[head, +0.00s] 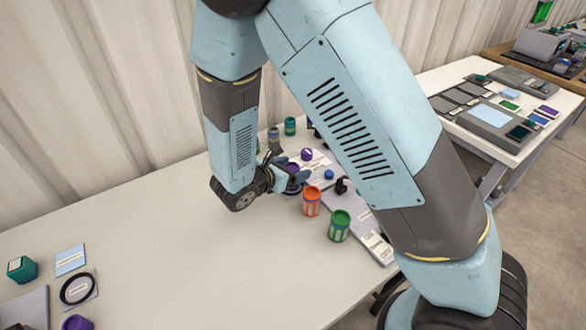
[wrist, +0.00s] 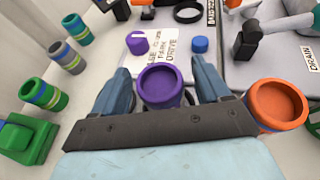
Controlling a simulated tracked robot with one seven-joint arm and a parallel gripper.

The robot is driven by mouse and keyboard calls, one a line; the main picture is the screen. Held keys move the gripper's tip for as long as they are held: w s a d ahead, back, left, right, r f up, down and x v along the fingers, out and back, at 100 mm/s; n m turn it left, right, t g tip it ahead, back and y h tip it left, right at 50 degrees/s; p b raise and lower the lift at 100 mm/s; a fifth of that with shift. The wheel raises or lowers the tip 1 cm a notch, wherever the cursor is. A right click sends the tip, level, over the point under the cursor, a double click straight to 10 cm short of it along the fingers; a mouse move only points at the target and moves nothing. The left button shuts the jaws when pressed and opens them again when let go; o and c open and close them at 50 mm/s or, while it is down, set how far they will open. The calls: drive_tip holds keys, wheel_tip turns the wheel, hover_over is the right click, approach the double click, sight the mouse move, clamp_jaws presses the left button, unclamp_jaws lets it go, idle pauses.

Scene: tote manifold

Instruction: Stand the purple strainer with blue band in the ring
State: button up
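A purple cup-like piece (wrist: 146,98) stands between the two fingers of my gripper (wrist: 160,72) in the wrist view. The fingers look wider apart than its rim, so my gripper is open around it. Its blue band is not clear from here. In the head view the gripper (head: 284,178) is low over the table, beside this purple piece (head: 293,186). A black ring (head: 63,292) lies on a pale labelled plate at the lower left of the head view. Another dark ring (wrist: 177,15) shows at the top of the wrist view.
An orange cup (head: 312,205) and a green cup (head: 339,229) stand right of my gripper. A smaller purple piece (wrist: 137,44) and a blue cap (wrist: 200,45) are beyond it. Several banded cups stand at the left of the wrist view. The table's middle (head: 150,230) is clear.

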drive_tip(key=shift+o, duration=0.3)
drive_tip(key=v, duration=1.3)
drive_tip(key=shift+s+a, duration=0.25)
drive_tip(key=shift+a, duration=0.05)
drive_tip(key=w+d+r+m+g+y, duration=0.1)
drive_tip(key=d+r+m+g, duration=0.3)
drive_tip(key=d+r+m, duration=0.5)
drive_tip(key=w+d+r+m+g, duration=0.2)
drive_tip(key=d+r+m+g, duration=0.25)
drive_tip(key=d, duration=0.75)
drive_tip(key=s+d+r+m+t+y, duration=0.1)
drive_tip(key=s+d+r+m+y, duration=0.2)
drive_tip(key=s+d+r+m, duration=0.2)
drive_tip(key=s+d+r+m+t+y, duration=0.2)
drive_tip(key=s+d+r+m+y, duration=0.2)
drive_tip(key=d+m, duration=0.5)
wheel_tip(320, 180, up, 3)
drive_tip(key=shift+s+f+m, duration=0.1)
drive_tip(key=shift+s+m, duration=0.35)
drive_tip(key=shift+s, duration=0.1)
